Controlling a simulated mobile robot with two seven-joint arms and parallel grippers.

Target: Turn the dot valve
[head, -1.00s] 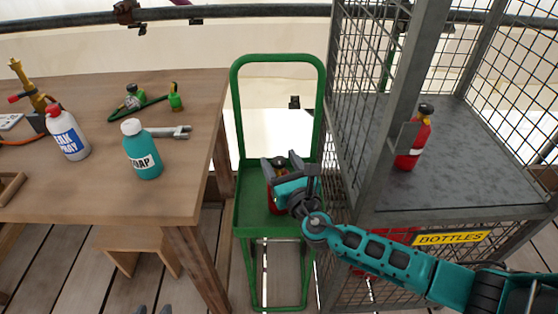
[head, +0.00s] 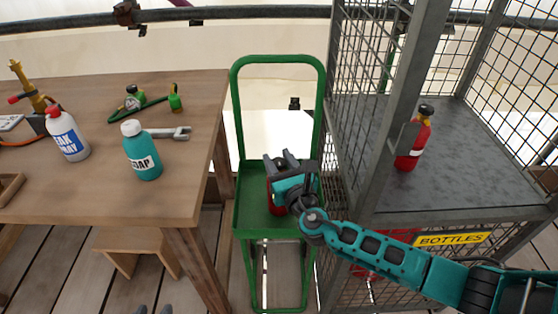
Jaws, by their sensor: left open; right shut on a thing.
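A red bottle (head: 272,196) stands in the green cart (head: 238,215), partly hidden behind my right gripper. My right gripper (head: 280,162) comes in from the right and is shut at the top of this bottle. The gripper hides the bottle's valve, and no dot mark can be made out. Another red bottle (head: 416,140) with a black top stands upright on the cage shelf. My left gripper is not in view.
The wire cage (head: 385,190) with a yellow BOTTLES sign (head: 452,239) stands close to the cart's right.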

